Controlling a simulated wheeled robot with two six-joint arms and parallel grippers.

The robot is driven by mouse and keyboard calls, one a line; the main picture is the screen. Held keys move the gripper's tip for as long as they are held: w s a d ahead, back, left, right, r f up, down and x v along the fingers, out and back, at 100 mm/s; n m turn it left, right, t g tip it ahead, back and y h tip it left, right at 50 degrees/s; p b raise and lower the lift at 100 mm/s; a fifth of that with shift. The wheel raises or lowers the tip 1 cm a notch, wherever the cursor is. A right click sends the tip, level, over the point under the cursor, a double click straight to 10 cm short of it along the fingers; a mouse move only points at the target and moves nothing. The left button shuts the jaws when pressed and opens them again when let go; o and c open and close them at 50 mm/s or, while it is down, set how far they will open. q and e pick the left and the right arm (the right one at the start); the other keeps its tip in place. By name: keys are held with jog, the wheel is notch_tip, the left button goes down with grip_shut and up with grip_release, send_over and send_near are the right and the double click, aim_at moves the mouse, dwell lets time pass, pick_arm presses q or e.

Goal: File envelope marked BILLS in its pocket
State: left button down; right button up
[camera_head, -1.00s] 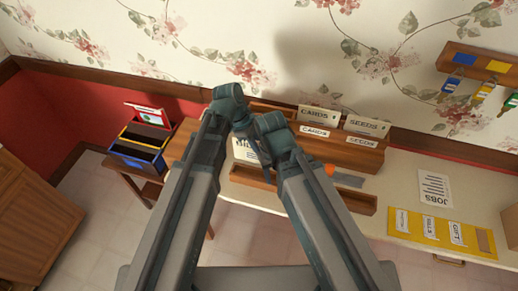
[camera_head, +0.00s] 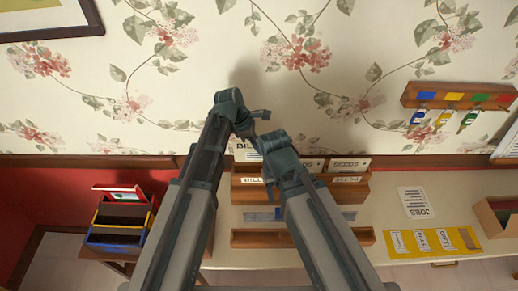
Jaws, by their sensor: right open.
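A wooden rack (camera_head: 322,192) stands on the table against the wall, with labelled pockets. The left pocket carries a BILLS label (camera_head: 252,180), the right one a SEEDS label (camera_head: 347,180). A white envelope marked BILLS (camera_head: 246,154) shows upright above the left pocket, partly hidden by my arms; I cannot tell how deep it sits. A SEEDS envelope (camera_head: 350,164) stands in the right pocket. My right gripper (camera_head: 268,148) is open beside the BILLS envelope. My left gripper (camera_head: 242,108) is higher, before the wallpaper; its jaws are unclear.
A wooden tray (camera_head: 258,238) lies in front of the rack. A JOBS sheet (camera_head: 414,202) and a yellow holder with labelled slips (camera_head: 470,240) are on the right. Keys hang from a wall rack (camera_head: 420,97). Stacked coloured trays (camera_head: 118,222) stand at left.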

pick_arm(q)
jog(key=shift+f, duration=0.1)
jog(key=shift+f+b, duration=1.75)
jog(key=shift+b, duration=0.1)
jog(key=shift+f, duration=0.2)
jog(key=shift+f+b, duration=2.45)
jog(key=shift+b, duration=0.15)
jog(key=c, duration=0.9)
grip_release()
jog(key=shift+o, duration=0.2)
